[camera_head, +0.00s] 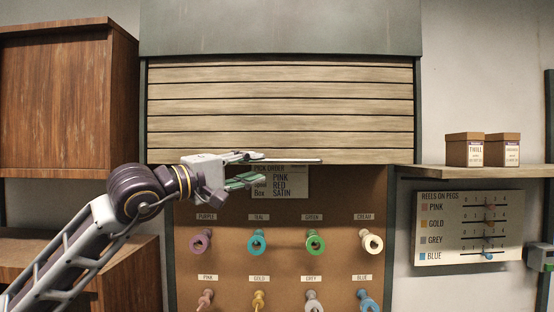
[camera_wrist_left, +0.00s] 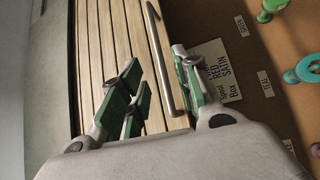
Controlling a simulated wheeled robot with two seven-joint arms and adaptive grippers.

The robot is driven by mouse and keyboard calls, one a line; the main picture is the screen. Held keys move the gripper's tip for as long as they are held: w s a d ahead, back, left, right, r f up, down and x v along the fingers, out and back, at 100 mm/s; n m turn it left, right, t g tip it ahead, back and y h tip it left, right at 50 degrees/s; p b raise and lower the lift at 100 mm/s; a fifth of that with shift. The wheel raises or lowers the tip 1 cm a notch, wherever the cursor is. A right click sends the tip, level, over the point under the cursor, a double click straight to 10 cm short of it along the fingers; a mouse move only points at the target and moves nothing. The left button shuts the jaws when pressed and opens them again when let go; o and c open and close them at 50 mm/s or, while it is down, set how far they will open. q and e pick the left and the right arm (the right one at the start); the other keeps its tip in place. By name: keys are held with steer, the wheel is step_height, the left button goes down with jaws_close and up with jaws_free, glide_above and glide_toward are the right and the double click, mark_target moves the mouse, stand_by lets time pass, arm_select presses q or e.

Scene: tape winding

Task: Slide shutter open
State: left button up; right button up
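The shutter (camera_head: 280,108) is a panel of pale wooden slats in a dark frame, spanning the upper middle down to the card's top edge. A thin metal handle bar (camera_head: 302,161) runs along its lower edge. My left gripper (camera_head: 256,169) is at that lower edge, left of centre, with its fingers apart. In the left wrist view the handle bar (camera_wrist_left: 166,60) passes between the spread green-padded fingers of the left gripper (camera_wrist_left: 162,88). I cannot tell whether either finger touches the bar. The slats (camera_wrist_left: 112,40) also show there. My right gripper is not seen.
Below is a brown pegboard (camera_head: 340,200) with several coloured reels and an order card (camera_head: 285,183). A wooden cabinet (camera_head: 60,90) hangs left. On the right, a shelf (camera_head: 440,171) holds two brown boxes (camera_head: 464,150) above a reel-count board (camera_head: 470,228).

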mark_target(275, 162)
arm_select(q)
steer(key=p+x, duration=0.2)
steer(key=x, duration=0.4)
steer(key=shift+d+r, duration=0.1)
steer(key=shift+d, duration=0.05)
steer(key=shift+x, duration=0.8)
steer(key=shift+w+d+p, duration=0.2)
steer(key=shift+w+p, duration=0.1)
steer(key=shift+d, duration=0.1)
jaws_close()
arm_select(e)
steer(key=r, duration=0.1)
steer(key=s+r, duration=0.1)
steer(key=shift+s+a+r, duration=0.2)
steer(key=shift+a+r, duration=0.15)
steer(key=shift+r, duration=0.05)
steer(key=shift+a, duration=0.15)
